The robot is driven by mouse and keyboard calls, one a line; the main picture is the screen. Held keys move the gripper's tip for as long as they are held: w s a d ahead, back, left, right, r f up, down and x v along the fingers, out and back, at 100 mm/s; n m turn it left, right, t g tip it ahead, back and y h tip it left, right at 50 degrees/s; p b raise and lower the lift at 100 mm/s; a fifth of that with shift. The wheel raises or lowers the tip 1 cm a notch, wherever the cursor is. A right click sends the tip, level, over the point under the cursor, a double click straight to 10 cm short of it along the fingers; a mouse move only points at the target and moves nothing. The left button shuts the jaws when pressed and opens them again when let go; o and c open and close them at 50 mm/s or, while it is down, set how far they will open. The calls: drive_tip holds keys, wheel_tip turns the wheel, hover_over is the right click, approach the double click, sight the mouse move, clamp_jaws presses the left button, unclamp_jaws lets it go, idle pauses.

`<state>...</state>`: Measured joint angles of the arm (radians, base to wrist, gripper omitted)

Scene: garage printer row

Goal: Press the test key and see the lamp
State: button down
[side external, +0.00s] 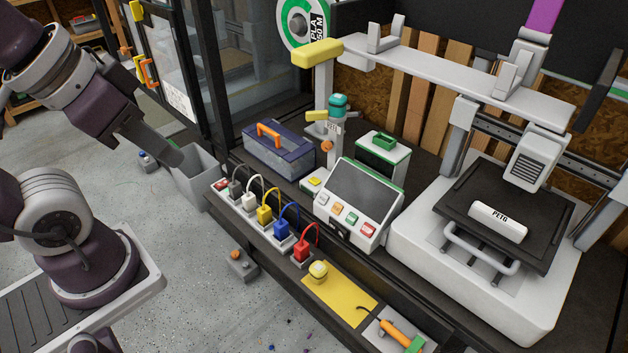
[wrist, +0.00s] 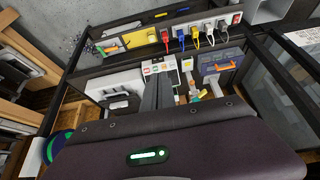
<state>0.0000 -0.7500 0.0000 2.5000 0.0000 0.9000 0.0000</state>
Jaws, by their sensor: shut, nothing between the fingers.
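A white console with a dark slanted screen (side external: 363,187) stands at the middle of the bench. Its front carries white, orange, green and red keys, among them an orange key (side external: 338,209) and a red key (side external: 369,230). I cannot tell which one is the test key, nor pick out a lit lamp. The console (wrist: 160,68) also shows in the wrist view, its lower part hidden behind my fingers. My gripper (side external: 174,157) is shut and empty, at the left above the grey bin, well apart from the console. Its fingertips (wrist: 160,80) overlap the console in the wrist view.
A power strip with coloured plugs, including a blue plug (side external: 286,221), runs along the front edge. A grey bin (side external: 203,184) stands below my gripper. A toolbox (side external: 277,154) sits left of the console, a printer (side external: 450,240) right. A yellow mat (side external: 342,302) lies in front.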

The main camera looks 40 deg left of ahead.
idle(0.6)
drive_tip(key=m+t+y, duration=0.1)
drive_tip(key=m+t, duration=0.3)
drive_tip(key=m, duration=0.4)
hover_over(312, 182)
wheel_tip(312, 182, down, 27)
drive_tip(key=shift+f, duration=4.4)
